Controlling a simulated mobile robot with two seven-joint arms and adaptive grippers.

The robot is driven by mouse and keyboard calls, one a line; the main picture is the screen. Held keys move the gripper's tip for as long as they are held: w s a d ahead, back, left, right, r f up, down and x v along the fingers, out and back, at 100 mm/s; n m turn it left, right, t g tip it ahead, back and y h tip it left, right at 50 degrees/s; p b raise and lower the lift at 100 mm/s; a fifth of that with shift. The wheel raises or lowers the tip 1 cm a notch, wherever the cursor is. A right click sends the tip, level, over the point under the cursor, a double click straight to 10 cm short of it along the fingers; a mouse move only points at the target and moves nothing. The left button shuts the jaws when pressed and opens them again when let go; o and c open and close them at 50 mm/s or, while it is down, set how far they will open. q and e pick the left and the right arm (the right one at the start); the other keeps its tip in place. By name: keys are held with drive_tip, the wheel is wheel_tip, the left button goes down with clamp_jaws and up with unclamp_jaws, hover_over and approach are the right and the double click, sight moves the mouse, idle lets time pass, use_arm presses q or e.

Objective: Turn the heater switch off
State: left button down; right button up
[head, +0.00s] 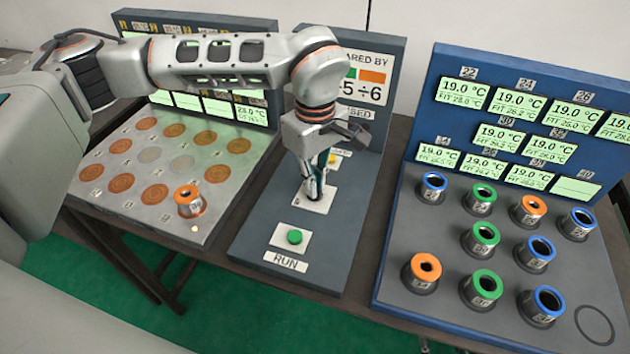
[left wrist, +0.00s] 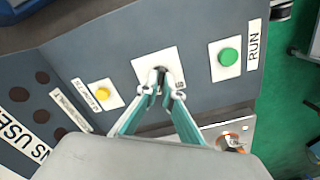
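The heater switch sits on a white plate (head: 318,200) on the middle grey panel, between the yellow button and the green RUN button. The plate also shows in the left wrist view (left wrist: 142,66). My left gripper (head: 314,193) points down at this plate, and its fingertips (left wrist: 164,76) are at the switch. The tips are close together with a narrow dark gap between them. They cover most of the switch, so I cannot tell its lever position or whether they hold it. My right gripper is not in view.
The green RUN button (head: 295,236) is just in front of the plate, and a yellow button (left wrist: 103,92) is behind it. A metal plate with orange discs (head: 150,155) is at left. A blue-backed panel with several ringed holders (head: 482,236) is at right.

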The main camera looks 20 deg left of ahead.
use_arm(q)
drive_tip(key=shift+n, duration=0.4)
drive_tip(key=n+b, duration=0.1)
drive_tip(key=n, duration=0.4)
drive_tip(key=shift+n, duration=0.3)
drive_tip(key=n+b, duration=0.1)
drive_tip(key=n, duration=0.4)
drive_tip(key=shift+r, duration=0.1)
drive_tip(key=shift+n, duration=0.4)
drive_tip(key=c, duration=2.2)
unclamp_jaws()
